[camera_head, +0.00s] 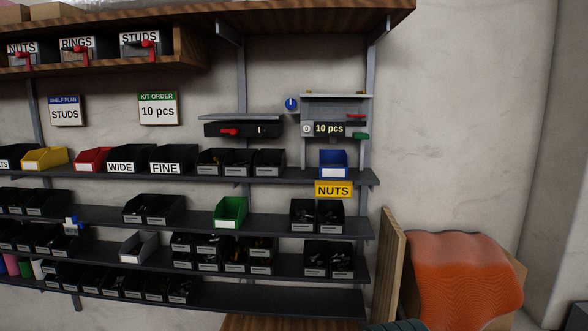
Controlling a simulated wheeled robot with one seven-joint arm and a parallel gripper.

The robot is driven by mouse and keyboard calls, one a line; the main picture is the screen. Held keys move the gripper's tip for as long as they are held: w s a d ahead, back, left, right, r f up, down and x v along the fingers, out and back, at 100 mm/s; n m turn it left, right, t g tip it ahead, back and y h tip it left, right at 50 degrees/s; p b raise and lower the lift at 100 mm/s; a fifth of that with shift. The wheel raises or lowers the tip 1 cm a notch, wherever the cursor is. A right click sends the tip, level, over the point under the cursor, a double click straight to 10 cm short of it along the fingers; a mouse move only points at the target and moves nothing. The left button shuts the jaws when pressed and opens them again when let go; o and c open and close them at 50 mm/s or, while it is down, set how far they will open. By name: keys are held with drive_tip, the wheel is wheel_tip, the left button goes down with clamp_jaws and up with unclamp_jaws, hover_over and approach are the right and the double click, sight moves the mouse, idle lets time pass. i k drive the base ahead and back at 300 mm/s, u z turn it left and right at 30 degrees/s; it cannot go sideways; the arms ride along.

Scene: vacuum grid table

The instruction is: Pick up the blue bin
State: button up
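The blue bin (333,164) sits at the right end of the top dark shelf (290,179) on the wall rack. It has a blank white label on its front and stands upright under a device with a "10 pcs" display (329,129). A yellow "NUTS" sign (333,190) hangs just below it. I cannot make out what is inside the bin. My gripper is not in view.
Black bins (268,162) stand left of the blue bin, with a gap between. An orange draped thing (450,280) and a wooden board (391,265) stand at the lower right.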

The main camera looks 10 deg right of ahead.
sight(333, 163)
drive_tip(key=u, duration=0.15)
drive_tip(key=i, duration=0.6)
drive_tip(key=z, duration=0.5)
drive_tip(key=i, duration=0.5)
drive_tip(key=z, duration=0.05)
